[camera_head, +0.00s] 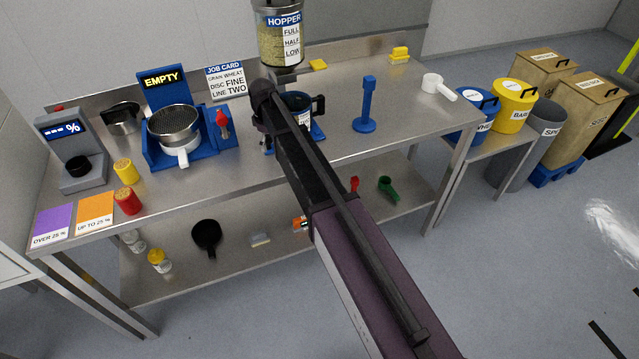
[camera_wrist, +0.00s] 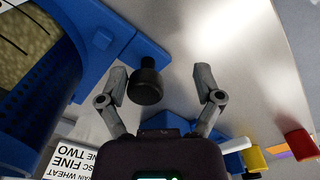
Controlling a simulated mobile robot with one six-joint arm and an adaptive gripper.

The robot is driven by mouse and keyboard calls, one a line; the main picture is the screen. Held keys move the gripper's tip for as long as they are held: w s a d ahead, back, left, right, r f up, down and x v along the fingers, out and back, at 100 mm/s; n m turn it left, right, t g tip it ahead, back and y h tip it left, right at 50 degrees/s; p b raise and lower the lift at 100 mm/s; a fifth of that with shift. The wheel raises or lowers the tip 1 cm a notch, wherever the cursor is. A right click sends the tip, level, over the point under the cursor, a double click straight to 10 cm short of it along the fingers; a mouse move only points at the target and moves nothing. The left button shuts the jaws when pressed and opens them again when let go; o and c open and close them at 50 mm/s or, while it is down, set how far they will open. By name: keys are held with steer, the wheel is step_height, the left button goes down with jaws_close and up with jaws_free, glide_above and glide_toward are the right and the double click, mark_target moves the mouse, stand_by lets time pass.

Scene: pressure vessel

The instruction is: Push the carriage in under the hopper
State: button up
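The hopper (camera_head: 281,38), a clear cylinder of grain with FULL, HALF and LOW marks, hangs above the bench's back edge. Blue parts of the carriage (camera_head: 318,131) show below it, with a dark handled jug (camera_head: 299,101) there; my arm hides much of this. In the wrist view the blue carriage (camera_wrist: 104,38) fills the upper left, with a black knob (camera_wrist: 147,82) sticking out from it. My gripper (camera_wrist: 161,74) is open, one finger on each side of the knob. The knob lies nearer the left finger; a gap shows on the right. I cannot tell whether either finger touches.
A blue stand (camera_head: 367,105) stands right of the carriage, and a white scoop (camera_head: 438,87) farther right. The EMPTY display unit (camera_head: 163,88) and the job card (camera_head: 227,82) are to the left. The bench top (camera_head: 335,150) is clear in front of the blue stand.

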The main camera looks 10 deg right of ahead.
steer(key=shift+s+d, duration=0.25)
steer(key=shift+s, duration=0.65)
steer(key=shift+s+r+p, duration=0.1)
steer(key=shift+r+p, duration=0.25)
steer(key=shift+r, duration=0.05)
step_height(320, 180, up, 13)
steer(key=p, duration=1.3)
steer(key=s+d+f+m+b, duration=0.3)
steer(key=s+d+f+b, duration=0.3)
steer(key=f+b, duration=0.3)
steer(key=s+d+f+m+b, duration=0.3)
steer(key=s+d+f+b, duration=0.3)
steer(key=d+f+b, duration=0.2)
steer(key=shift+s+f+b, duration=0.25)
steer(key=shift+f+b, duration=1.05)
steer(key=shift+f, duration=0.05)
steer(key=shift+d, duration=0.1)
